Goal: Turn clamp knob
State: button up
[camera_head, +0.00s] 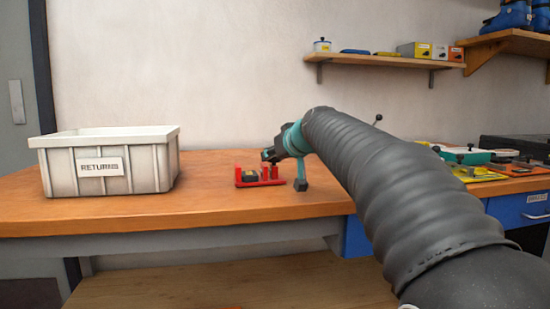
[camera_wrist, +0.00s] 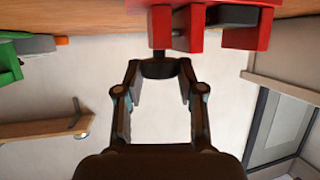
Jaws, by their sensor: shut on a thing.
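A red clamp (camera_head: 262,182) with upright posts stands on the wooden bench, and a dark block (camera_head: 249,175) sits in it. The clamp fills the top of the wrist view (camera_wrist: 205,35), which is upside down. There, the black clamp knob (camera_wrist: 158,69) is at the end of a red post. My gripper (camera_wrist: 159,67) has its fingertips on both sides of the knob and is shut on it. In the head view my gripper (camera_head: 268,156) reaches in from the right above the clamp. The knob cannot be clearly told from the fingers there.
A white bin labelled RETURNS (camera_head: 110,165) stands at the left of the bench (camera_head: 180,213). Yellow packets (camera_head: 478,174), a green-rimmed tray (camera_head: 463,155) and a dark case (camera_head: 515,146) lie at the right. A wall shelf (camera_head: 380,60) holds boxes. Bench between bin and clamp is clear.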

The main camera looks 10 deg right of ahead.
jog(key=n+y, duration=0.1)
jog(key=n+y+b, duration=0.1)
jog(key=n+g+y+b, duration=0.1)
jog(key=shift+w+d+f, duration=0.15)
jog(key=shift+d+f, duration=0.05)
jog(key=shift+d, duration=0.1)
jog(key=shift+r+n+g+y, duration=0.15)
jog(key=shift+n+g+y, duration=0.55)
jog(key=shift+n+y, duration=0.4)
jog(key=shift+n+g+y, duration=0.5)
jog(key=shift+g+y, duration=0.1)
jog(key=o, duration=1.2)
jog(key=shift+c, duration=0.2)
